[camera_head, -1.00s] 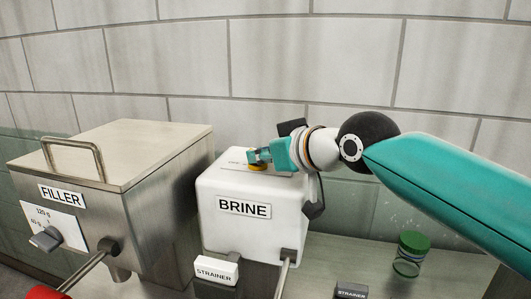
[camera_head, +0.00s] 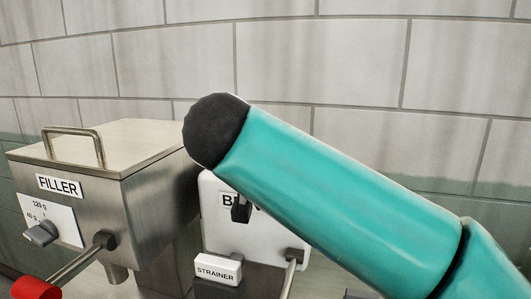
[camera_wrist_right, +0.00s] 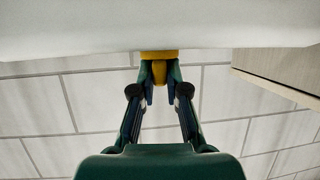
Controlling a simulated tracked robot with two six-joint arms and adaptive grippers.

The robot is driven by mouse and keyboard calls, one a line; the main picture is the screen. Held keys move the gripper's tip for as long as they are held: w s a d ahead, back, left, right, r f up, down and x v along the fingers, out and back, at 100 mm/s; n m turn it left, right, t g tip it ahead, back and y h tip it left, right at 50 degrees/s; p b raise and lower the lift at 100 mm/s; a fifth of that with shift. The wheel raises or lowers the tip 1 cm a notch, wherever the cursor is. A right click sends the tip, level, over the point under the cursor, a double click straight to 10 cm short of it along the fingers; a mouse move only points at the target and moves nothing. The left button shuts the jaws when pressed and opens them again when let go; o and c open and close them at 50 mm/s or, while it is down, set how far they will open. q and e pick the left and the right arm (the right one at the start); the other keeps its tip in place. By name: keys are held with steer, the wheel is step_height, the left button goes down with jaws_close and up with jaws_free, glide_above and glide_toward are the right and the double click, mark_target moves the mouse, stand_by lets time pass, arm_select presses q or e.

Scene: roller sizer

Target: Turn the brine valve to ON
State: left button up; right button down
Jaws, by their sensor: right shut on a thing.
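The white brine tank (camera_head: 226,218) stands right of the filler, its BRINE label partly covered by my right arm. The tank's white surface also fills the top of the right wrist view (camera_wrist_right: 150,25). A yellow valve handle (camera_wrist_right: 158,56) sits against that surface. My right gripper (camera_wrist_right: 160,80) is shut on the valve handle, a finger on each side of its yellow tab. In the head view my right arm hides the handle and the gripper. The ON mark cannot be seen. My left gripper is not in view.
The steel FILLER box (camera_head: 150,195) with a top handle, a dose knob (camera_head: 41,233) and a red-tipped lever (camera_head: 36,288) stands at the left. A STRAINER block (camera_head: 218,268) sits before the brine tank. A tiled wall (camera_head: 380,60) stands behind.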

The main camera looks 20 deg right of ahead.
steer(key=shift+w+a+m+g+h+p, duration=0.1)
steer(key=shift+m+g+h+p, duration=0.5)
steer(key=shift+m+g+h, duration=0.45)
steer(key=shift+m, duration=0.25)
steer(key=shift+f, duration=0.1)
steer(key=c, duration=1.2)
jaws_free()
steer(key=v, duration=1.2)
steer(key=shift+a+f, duration=0.1)
steer(key=shift+f, duration=0.1)
